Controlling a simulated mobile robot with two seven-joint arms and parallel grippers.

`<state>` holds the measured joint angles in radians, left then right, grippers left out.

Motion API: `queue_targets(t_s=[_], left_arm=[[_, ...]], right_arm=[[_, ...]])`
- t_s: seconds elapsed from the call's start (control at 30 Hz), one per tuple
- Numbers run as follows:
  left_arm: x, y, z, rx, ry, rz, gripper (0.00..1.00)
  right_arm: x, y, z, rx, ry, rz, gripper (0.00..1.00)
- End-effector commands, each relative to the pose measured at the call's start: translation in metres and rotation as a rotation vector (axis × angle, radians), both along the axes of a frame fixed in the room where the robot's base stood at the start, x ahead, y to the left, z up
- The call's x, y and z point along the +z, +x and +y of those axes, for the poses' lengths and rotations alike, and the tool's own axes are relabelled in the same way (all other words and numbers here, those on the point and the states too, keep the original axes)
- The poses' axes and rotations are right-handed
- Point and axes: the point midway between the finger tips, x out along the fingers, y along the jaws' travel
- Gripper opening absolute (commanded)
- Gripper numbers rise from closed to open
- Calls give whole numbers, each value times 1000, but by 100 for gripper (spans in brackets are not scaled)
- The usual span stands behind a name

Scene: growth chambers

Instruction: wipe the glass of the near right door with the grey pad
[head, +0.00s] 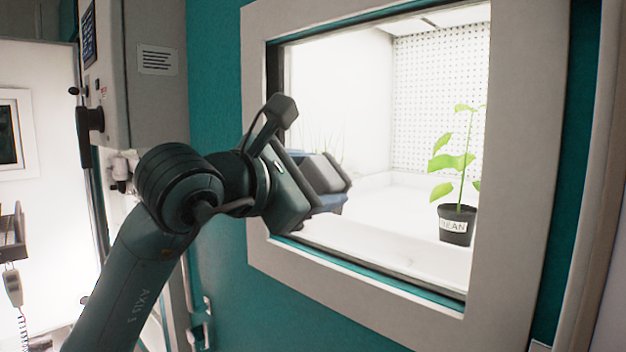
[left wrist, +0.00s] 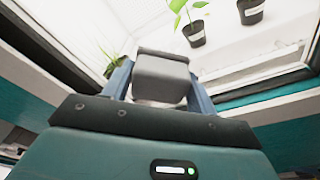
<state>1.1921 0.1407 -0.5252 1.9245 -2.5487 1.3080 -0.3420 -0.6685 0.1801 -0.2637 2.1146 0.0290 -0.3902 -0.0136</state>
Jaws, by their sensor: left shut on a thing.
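The door's glass pane (head: 350,90) is set in a light grey frame (head: 520,180) on a teal door (head: 215,60). My left gripper (head: 332,190) is in front of the lower left part of the glass. It is shut on the grey pad (left wrist: 162,72), a block that sits between its bluish fingers in the left wrist view. In the head view the pad is hard to tell from the dark gripper parts. I cannot tell whether the pad touches the glass. My right gripper is in neither view.
The left wrist view shows a second pot (left wrist: 251,12) and grassy leaves (left wrist: 108,62). A grey control box (head: 135,70) with a dark handle (head: 90,125) juts out at the left.

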Motion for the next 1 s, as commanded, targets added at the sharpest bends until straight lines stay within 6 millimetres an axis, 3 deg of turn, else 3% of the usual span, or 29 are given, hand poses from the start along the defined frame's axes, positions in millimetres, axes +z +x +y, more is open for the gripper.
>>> queue_targets(t_s=[0.17,0.63,1.0], left_arm=[[0,0,-2,-1,-1,-2,39],[0,-28,-26,-1,0,-3,39],[0,-25,-28,1,-1,-1,39]], right_arm=[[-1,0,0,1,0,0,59],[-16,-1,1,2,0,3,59],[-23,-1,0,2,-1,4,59]])
